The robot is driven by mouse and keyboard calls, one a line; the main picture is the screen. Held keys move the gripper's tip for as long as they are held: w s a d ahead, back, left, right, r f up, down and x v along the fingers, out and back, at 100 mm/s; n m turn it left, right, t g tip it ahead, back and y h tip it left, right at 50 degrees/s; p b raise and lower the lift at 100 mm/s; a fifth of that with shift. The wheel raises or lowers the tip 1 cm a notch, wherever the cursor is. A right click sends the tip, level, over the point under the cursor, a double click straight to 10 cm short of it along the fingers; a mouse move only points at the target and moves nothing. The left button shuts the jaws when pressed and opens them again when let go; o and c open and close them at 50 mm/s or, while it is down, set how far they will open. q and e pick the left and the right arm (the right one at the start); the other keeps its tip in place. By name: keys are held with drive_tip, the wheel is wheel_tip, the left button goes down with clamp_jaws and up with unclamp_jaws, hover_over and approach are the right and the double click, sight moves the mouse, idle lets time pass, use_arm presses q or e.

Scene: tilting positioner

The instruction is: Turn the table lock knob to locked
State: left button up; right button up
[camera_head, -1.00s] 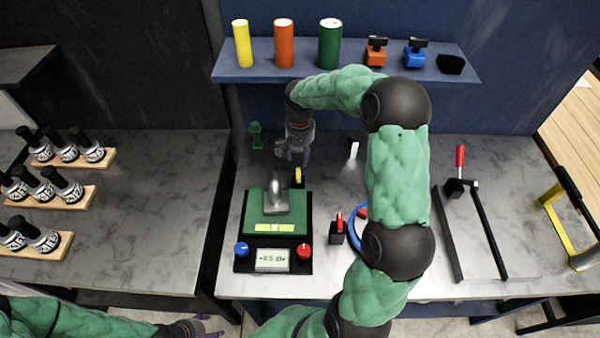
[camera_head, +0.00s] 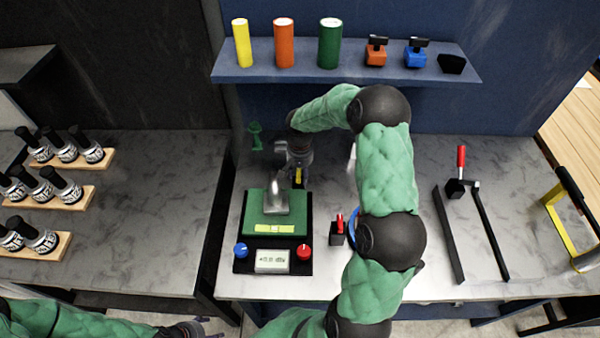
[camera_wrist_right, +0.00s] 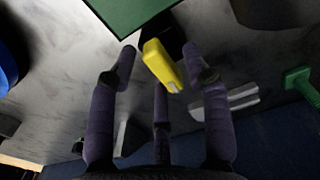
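The yellow lock knob (camera_head: 298,175) is at the back edge of the tilting positioner, whose green table (camera_head: 262,226) bears a grey metal part (camera_head: 275,197). In the right wrist view the knob (camera_wrist_right: 164,64) is a yellow bar on a dark mount, lying slightly slanted. My right gripper (camera_head: 297,166) is over it, and its fingers (camera_wrist_right: 158,70) are spread on both sides of the knob, with a third finger below; I see gaps at the sides. My left gripper (camera_head: 197,329) is at the bottom edge, only partly visible, its fingers unclear.
The positioner's front has a blue knob (camera_head: 241,250), a display (camera_head: 272,260) and a red knob (camera_head: 304,252). A red-handled switch (camera_head: 338,228) stands to its right. A green figure-like piece (camera_head: 255,135) is behind. A shelf (camera_head: 228,74) with cylinders spans the back wall.

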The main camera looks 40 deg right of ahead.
clamp_jaws()
drive_tip(key=shift+m, duration=0.3)
drive_tip(key=m+b, duration=0.2)
drive_tip(key=m, duration=0.1)
drive_tip(key=shift+f+m+b, duration=0.1)
drive_tip(key=shift+m+b, duration=0.2)
drive_tip(key=shift+b, duration=0.05)
drive_tip(key=m+b, duration=0.2)
drive_tip(key=m, duration=0.2)
drive_tip(key=shift+s+a, duration=0.1)
drive_tip(key=shift+a, duration=0.1)
drive_tip(key=m+b, duration=0.1)
drive_tip(key=m, duration=0.4)
drive_tip(key=m+b, duration=0.1)
drive_tip(key=m, duration=0.3)
drive_tip(key=shift+a+m, duration=0.15)
drive_tip(key=shift+m, duration=0.15)
drive_tip(key=shift+b, duration=0.3)
